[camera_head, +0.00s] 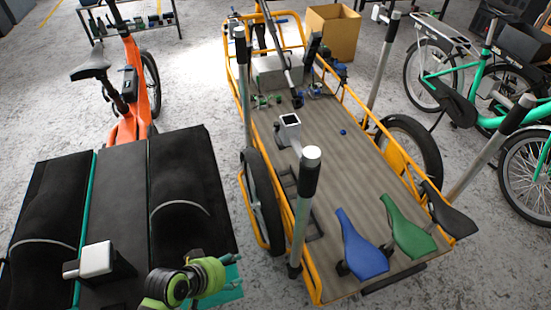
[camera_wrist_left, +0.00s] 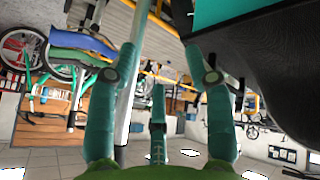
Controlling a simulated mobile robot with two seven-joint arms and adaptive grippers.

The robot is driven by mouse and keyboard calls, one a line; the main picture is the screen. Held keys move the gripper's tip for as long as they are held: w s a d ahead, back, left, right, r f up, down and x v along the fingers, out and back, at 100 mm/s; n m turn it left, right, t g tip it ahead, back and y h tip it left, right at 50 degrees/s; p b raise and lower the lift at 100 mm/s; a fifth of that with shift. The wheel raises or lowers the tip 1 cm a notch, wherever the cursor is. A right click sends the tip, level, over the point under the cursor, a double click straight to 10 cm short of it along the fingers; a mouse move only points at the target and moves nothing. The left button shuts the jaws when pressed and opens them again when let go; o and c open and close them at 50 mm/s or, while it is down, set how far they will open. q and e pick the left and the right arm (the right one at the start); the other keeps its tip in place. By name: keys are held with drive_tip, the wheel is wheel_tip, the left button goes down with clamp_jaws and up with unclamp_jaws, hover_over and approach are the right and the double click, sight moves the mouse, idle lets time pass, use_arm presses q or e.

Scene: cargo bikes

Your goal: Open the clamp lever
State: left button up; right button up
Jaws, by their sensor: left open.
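My left gripper (camera_head: 233,270) is at the bottom of the head view, left of the yellow cargo bike (camera_head: 330,140). Its teal fingers are apart and nothing is between them. They also show spread in the left wrist view (camera_wrist_left: 163,58). A silver upright post (camera_head: 305,190) with a black sleeve stands at the cargo bike's near left side, right of the gripper and apart from it. A pale post (camera_wrist_left: 129,85) passes behind the left finger in the wrist view. I cannot make out the clamp lever in either view. My right gripper is not in view.
A blue saddle (camera_head: 360,245) and a green saddle (camera_head: 408,228) are on the cargo bed's near end. More posts (camera_head: 383,65) rise along the bed. An orange bike (camera_head: 130,90) stands at back left, a green bike (camera_head: 470,85) at right. Bare floor (camera_head: 195,75) lies between the bikes.

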use_arm(q)
drive_tip(key=w+d+r+h, duration=0.2)
drive_tip(key=d+r, duration=0.2)
drive_tip(key=r, duration=0.3)
drive_tip(key=n+t+h, duration=0.6)
drive_tip(key=n+h, duration=0.1)
drive_tip(key=n, duration=0.1)
approach(277, 143)
drive_tip(key=x, duration=0.9)
drive_tip(key=shift+r+p, duration=0.15)
drive_tip(key=shift+p, duration=0.25)
drive_tip(key=shift+w+d, duration=0.35)
drive_tip(key=shift+d, duration=0.1)
clamp_jaws()
